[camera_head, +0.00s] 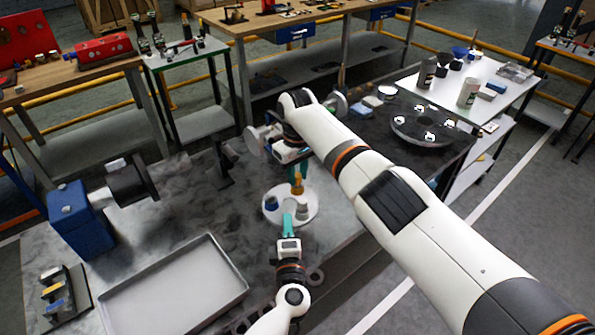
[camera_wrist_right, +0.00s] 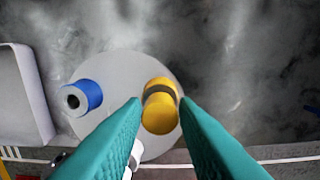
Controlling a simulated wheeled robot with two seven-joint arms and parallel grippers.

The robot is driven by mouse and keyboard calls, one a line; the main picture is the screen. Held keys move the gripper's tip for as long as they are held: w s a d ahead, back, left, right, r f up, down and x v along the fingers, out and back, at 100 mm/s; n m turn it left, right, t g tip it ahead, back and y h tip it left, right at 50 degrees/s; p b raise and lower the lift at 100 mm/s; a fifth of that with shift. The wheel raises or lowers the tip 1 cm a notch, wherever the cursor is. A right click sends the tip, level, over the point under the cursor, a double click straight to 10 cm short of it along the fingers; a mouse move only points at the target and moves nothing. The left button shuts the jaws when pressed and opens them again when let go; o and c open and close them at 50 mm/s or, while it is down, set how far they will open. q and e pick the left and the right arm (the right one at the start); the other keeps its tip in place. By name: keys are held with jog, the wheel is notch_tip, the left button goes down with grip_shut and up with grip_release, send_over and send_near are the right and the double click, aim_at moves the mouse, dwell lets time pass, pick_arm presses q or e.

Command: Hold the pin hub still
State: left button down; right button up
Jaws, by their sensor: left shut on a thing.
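The pin hub is a white round disc (camera_head: 312,207) on the dark table, also seen in the right wrist view (camera_wrist_right: 118,65). It bears a blue pin (camera_head: 271,203), a yellow pin (camera_head: 297,187) with a dark band, and a small grey piece (camera_head: 302,205). My left gripper (camera_head: 289,220) is shut on the hub at its near edge; its exact contact is hard to see. My right gripper (camera_head: 298,171) is above the yellow pin. In the right wrist view its fingers (camera_wrist_right: 161,100) are apart, with the yellow pin (camera_wrist_right: 160,115) between and just beyond the tips.
A shallow grey tray (camera_head: 240,278) lies left of my left gripper. A blue machine block (camera_head: 78,218) stands at the left. A dark round flange (camera_head: 405,128) sits on the right part of the table. My right arm crosses above the table's right side.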

aim_at(297, 175)
pick_arm(q)
jog(key=shift+f, duration=0.2)
pick_arm(e)
jog(key=o, duration=0.3)
jog(key=shift+o, duration=0.2)
notch_tip(297, 175, up, 12)
pick_arm(q)
jog(key=c, duration=1.4)
grip_release()
jog(key=shift+r, duration=0.1)
